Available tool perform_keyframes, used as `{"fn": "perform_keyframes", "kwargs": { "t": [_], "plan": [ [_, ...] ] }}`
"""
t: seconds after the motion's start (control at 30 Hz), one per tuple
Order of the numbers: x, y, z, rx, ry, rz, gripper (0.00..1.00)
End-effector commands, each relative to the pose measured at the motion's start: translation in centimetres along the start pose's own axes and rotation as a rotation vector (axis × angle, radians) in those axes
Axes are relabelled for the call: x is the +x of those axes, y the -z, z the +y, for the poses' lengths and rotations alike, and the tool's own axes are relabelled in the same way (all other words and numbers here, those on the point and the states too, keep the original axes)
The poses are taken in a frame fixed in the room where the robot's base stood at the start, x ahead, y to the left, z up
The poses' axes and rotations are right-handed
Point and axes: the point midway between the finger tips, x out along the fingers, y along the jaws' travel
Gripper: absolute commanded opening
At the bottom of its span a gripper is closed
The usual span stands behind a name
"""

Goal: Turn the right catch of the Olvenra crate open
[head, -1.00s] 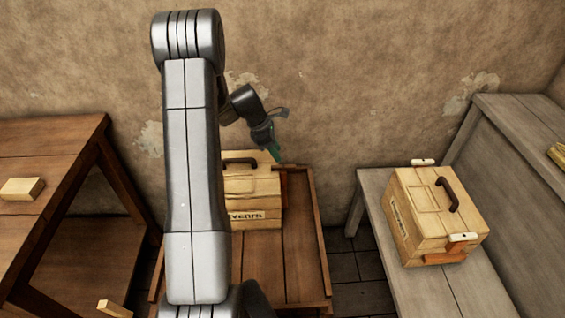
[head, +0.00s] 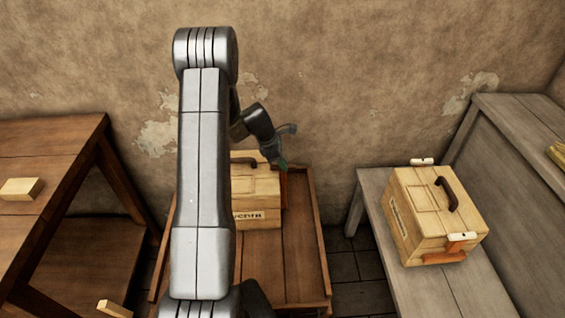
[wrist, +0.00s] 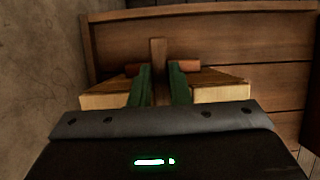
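The Olvenra crate (head: 258,190) is pale wood with a dark handle, partly hidden behind my arm in the head view. Its lettering is partly covered. A reddish-brown part (head: 284,188) shows at its right side. My gripper (head: 281,163) is at the crate's upper right edge. In the wrist view, my gripper's green fingers (wrist: 161,86) stand apart, with a narrow brown upright bar (wrist: 158,52) in line with the gap. I cannot tell whether they touch it. Reddish pieces (wrist: 186,66) show beyond the fingers. Pale crate wood (wrist: 220,94) shows on both sides of them.
The crate stands on a brown rimmed table (head: 305,260) against the wall. A second pale crate (head: 425,215) with white-ended orange catches stands on a grey bench (head: 480,285) to the right. A brown table (head: 60,150) with a wooden block (head: 20,189) is at the left.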

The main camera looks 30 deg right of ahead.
Motion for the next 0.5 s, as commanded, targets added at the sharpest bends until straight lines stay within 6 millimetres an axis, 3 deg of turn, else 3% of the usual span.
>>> {"fn": "perform_keyframes", "kwargs": {
  "t": [0.5],
  "plan": [
    [-0.02,0.03,0.11,0.123,0.049,0.000,0.00]
  ]
}}
